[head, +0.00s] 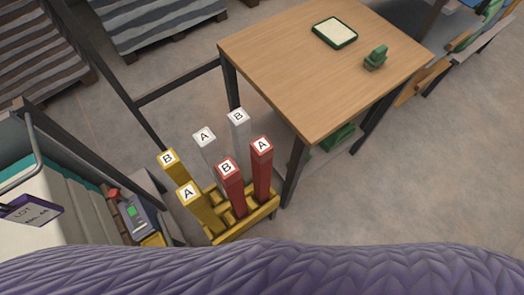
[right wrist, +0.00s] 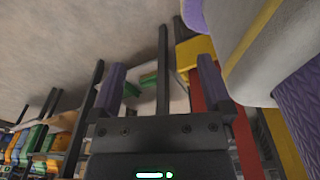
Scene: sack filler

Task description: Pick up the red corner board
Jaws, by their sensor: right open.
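Two red corner boards stand upright in a yellow rack (head: 262,213) in the head view. The red board marked A (head: 262,165) is at the right, and the red board marked B (head: 230,185) is to its left and nearer. Their lower ends are partly hidden in the rack. My right gripper (right wrist: 163,78) shows only in the right wrist view, open, with nothing seen held between its dark fingers. A red upright (right wrist: 243,142) shows beside the right finger there; I cannot tell which board it is. My left gripper is not in view.
Two yellow boards (head: 205,212) and two white boards (head: 238,135) share the rack. A wooden table (head: 290,65) stands close behind, with a green-rimmed tray (head: 335,32) and a small green object (head: 375,58) on it. Equipment crowds the left; bare floor lies at right.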

